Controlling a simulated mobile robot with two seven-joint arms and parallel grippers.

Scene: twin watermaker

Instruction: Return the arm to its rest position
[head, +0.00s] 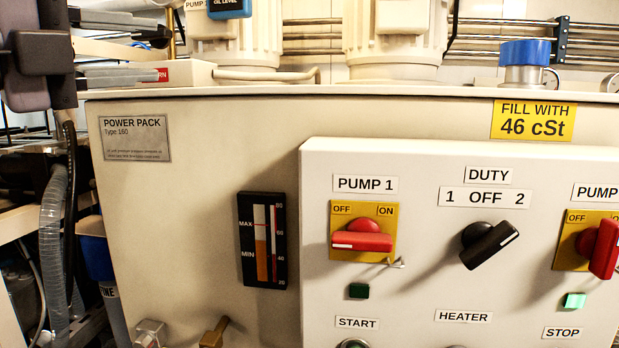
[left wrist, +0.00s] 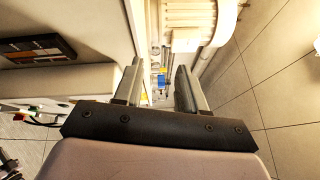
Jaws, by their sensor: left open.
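My left gripper (head: 152,52) is at the upper left of the head view, its dark wrist part at the left edge and its two grey fingers pointing right. The fingers are apart, with nothing between them. In the left wrist view the fingers (left wrist: 158,80) also stand apart and empty. The gripper is near the top left corner of the cream power pack (head: 205,215), in front of a pale block with a red label. I cannot tell whether it touches anything. My right gripper is in neither view.
The control panel (head: 420,270) carries a red PUMP 1 switch (head: 362,238) and a black DUTY knob (head: 488,245). A level gauge (head: 263,240) is left of it. Motors stand behind the tank top, with a blue filler cap (head: 525,52). Hoses (head: 52,235) hang at the left.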

